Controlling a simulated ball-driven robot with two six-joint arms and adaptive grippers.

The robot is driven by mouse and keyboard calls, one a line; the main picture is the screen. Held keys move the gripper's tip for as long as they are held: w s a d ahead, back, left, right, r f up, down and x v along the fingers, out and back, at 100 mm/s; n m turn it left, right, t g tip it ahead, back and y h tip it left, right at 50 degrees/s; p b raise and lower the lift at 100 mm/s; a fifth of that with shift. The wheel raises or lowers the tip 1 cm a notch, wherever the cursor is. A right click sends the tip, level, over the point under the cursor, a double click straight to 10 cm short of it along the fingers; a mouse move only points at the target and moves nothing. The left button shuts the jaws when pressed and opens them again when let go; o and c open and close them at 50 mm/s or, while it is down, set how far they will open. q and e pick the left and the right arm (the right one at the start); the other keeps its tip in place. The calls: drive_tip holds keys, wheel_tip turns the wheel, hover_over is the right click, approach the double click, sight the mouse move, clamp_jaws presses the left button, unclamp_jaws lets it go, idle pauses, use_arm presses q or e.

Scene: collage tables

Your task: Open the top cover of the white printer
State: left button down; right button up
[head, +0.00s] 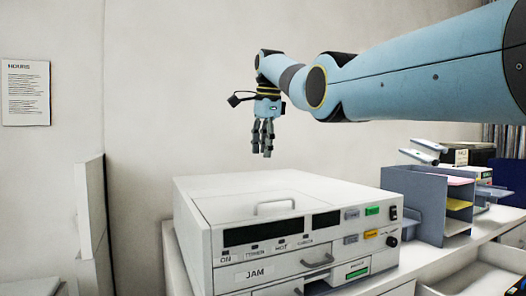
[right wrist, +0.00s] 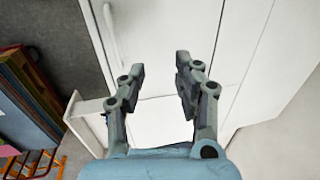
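The white printer (head: 222,262) stands on a counter in the head view, its labelled front facing me. Its top cover (head: 225,190) lies flat and shut, with a pale arched handle (head: 275,202) near the front edge. My right gripper (head: 262,151) hangs above the back part of the printer, fingers down, apart from the cover. In the right wrist view my right gripper (right wrist: 159,72) is open, with nothing between its fingers. White panels show behind the fingers there; I cannot tell whether they include the printer. My left gripper is in neither view.
A grey paper organiser (head: 418,200) with coloured sheets stands right of the printer. The white counter (head: 440,262) continues to the right. A wall rises behind, with a notice (head: 26,93) at left. The right wrist view shows an orange-red framed object (right wrist: 32,163) at lower left.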

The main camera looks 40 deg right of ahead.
wheel_tip(320, 180, up, 11)
drive_tip(key=s, duration=0.2)
drive_tip(key=shift+a, duration=0.45)
